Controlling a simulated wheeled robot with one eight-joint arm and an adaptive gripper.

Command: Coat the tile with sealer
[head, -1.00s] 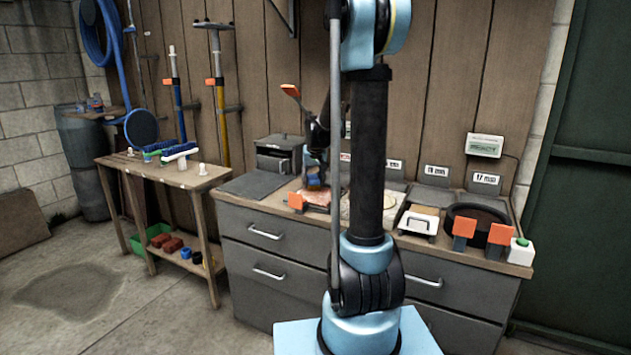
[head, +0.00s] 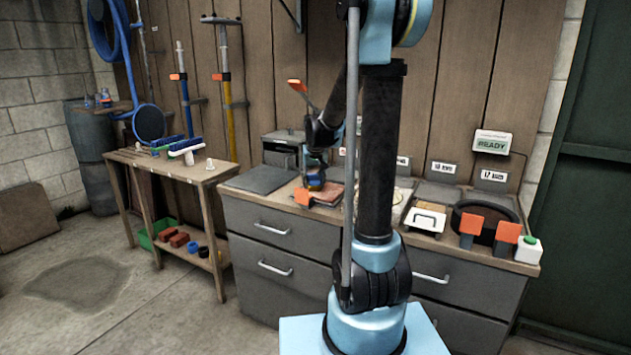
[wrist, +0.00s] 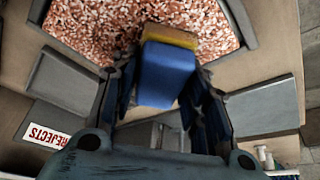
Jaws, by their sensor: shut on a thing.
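The tile (wrist: 95,28) is speckled red-brown and white and fills the top of the wrist view. In the head view the tile (head: 340,191) lies on the counter, partly hidden behind my arm. My gripper (wrist: 163,72) is shut on a blue applicator block (wrist: 166,78) with a yellow pad (wrist: 170,36). The pad overlaps the tile in the wrist view. I cannot tell whether it touches the tile. In the head view my gripper (head: 316,172) is over the tile's left part, and the pad is hard to make out.
An orange tab (head: 303,196) stands at the counter's front edge. A white-handled float (head: 425,219), a dark round pan (head: 482,222) and a green-topped button box (head: 528,249) stand to the right. A READY display (head: 492,143) is behind. A REJECTS label (wrist: 46,137) shows in the wrist view.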

